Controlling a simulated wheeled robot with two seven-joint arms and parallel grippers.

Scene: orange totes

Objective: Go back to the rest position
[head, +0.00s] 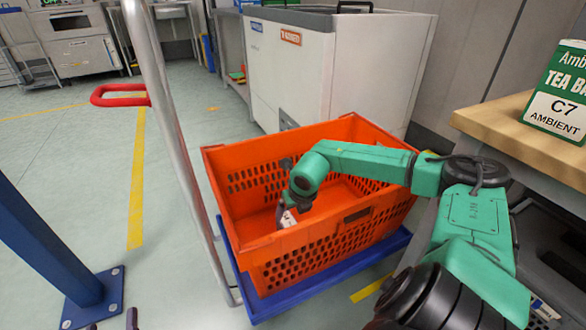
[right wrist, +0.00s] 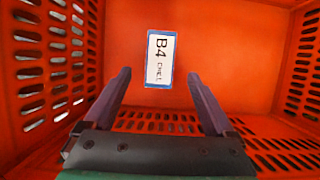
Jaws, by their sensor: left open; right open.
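My right arm reaches over the orange tote (head: 330,245), and its gripper (head: 285,212) is inside it, mostly hidden by the wrist. In the right wrist view the right gripper (right wrist: 163,88) is open, with its two purple-grey fingers apart and nothing between them. My left gripper (head: 111,322) shows only as two dark fingertips, apart, at the bottom edge of the head view.
The tote stands on a blue cart base (head: 330,278) with a metal handle post (head: 172,120). A wooden-topped table (head: 520,130) with a green C7 tea box (head: 560,95) is at right. A white chest (head: 330,70) stands behind. A blue post (head: 45,245) is at left. Floor between is clear.

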